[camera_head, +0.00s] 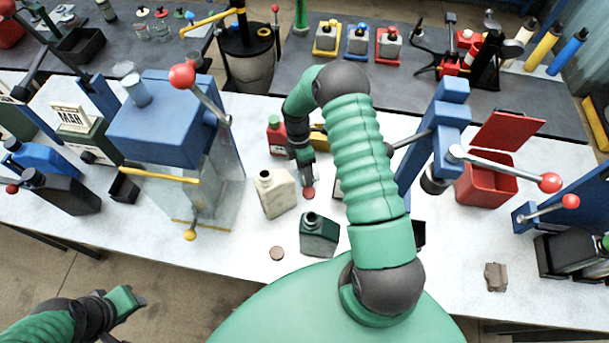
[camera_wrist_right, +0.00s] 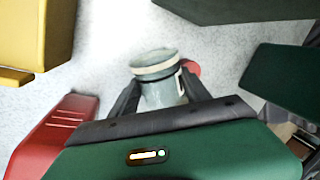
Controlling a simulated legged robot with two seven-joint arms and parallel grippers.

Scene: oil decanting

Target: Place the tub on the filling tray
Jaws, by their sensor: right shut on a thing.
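The tub cannot be made out in the head view. A small red round thing (camera_head: 308,193) shows beside the fingertips; it also shows behind the tub in the wrist view (camera_wrist_right: 194,67). My left gripper (camera_head: 128,302) is at the lower left, off the bench; its jaws are unclear. I cannot tell which surface is the filling tray.
A cream jug (camera_head: 275,194) and a dark green can (camera_head: 319,236) stand near the gripper. A red bottle (camera_head: 277,136) is behind it. A blue-topped machine (camera_head: 165,120) stands left, a blue lever stand (camera_head: 436,140) and red box (camera_head: 488,182) right. The front right bench has free room.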

